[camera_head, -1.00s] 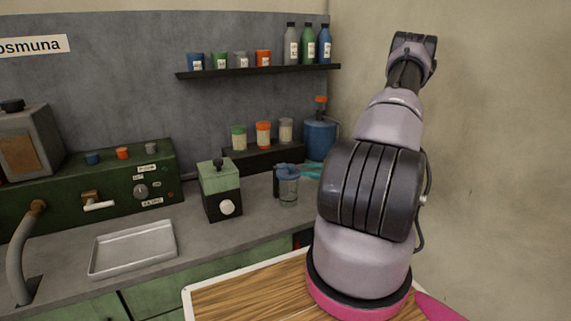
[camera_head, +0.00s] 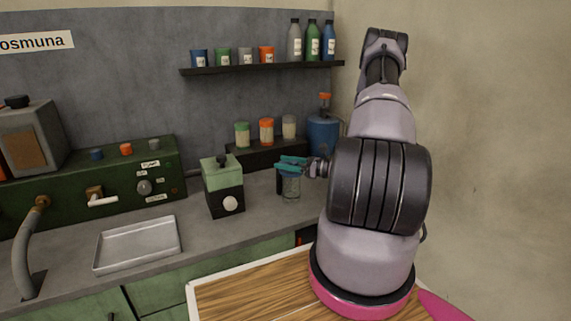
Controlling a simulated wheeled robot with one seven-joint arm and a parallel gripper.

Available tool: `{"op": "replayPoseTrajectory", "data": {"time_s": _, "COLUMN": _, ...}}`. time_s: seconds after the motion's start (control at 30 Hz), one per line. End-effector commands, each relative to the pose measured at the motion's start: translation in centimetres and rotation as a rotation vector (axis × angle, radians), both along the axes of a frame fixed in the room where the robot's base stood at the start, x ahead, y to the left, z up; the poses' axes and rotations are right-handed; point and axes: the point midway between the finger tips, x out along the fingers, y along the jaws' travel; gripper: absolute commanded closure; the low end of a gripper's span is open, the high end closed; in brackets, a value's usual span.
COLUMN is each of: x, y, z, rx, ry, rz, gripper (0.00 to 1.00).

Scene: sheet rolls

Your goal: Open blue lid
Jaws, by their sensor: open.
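The green and black machine (camera_head: 221,186) stands close left of the jar. A dark step (camera_head: 262,153) with several small jars and a blue canister (camera_head: 323,135) are behind. A metal tray (camera_head: 138,245) lies at left. A shelf (camera_head: 262,68) of cups and bottles hangs above.

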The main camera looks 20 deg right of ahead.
Motion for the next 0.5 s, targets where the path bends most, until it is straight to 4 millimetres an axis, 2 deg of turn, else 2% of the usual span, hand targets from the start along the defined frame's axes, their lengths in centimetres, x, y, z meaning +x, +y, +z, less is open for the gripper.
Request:
{"op": "replayPoseTrajectory", "data": {"time_s": 0.07, "x": -0.01, "y": -0.01, "z": 0.0, "rx": 0.0, "ry": 0.0, "rz": 0.0, "gripper": 0.32}}
{"op": "replayPoseTrajectory", "data": {"time_s": 0.17, "x": -0.02, "y": -0.01, "z": 0.0, "rx": 0.0, "ry": 0.0, "rz": 0.0, "gripper": 0.67}}
{"op": "replayPoseTrajectory", "data": {"time_s": 0.23, "x": -0.03, "y": -0.02, "z": 0.0, "rx": 0.0, "ry": 0.0, "rz": 0.0, "gripper": 0.93}}
{"op": "replayPoseTrajectory", "data": {"time_s": 0.27, "x": -0.03, "y": -0.02, "z": 0.0, "rx": 0.0, "ry": 0.0, "rz": 0.0, "gripper": 1.0}}
{"op": "replayPoseTrajectory", "data": {"time_s": 0.5, "x": -0.03, "y": -0.04, "z": 0.0, "rx": 0.0, "ry": 0.0, "rz": 0.0, "gripper": 1.0}}
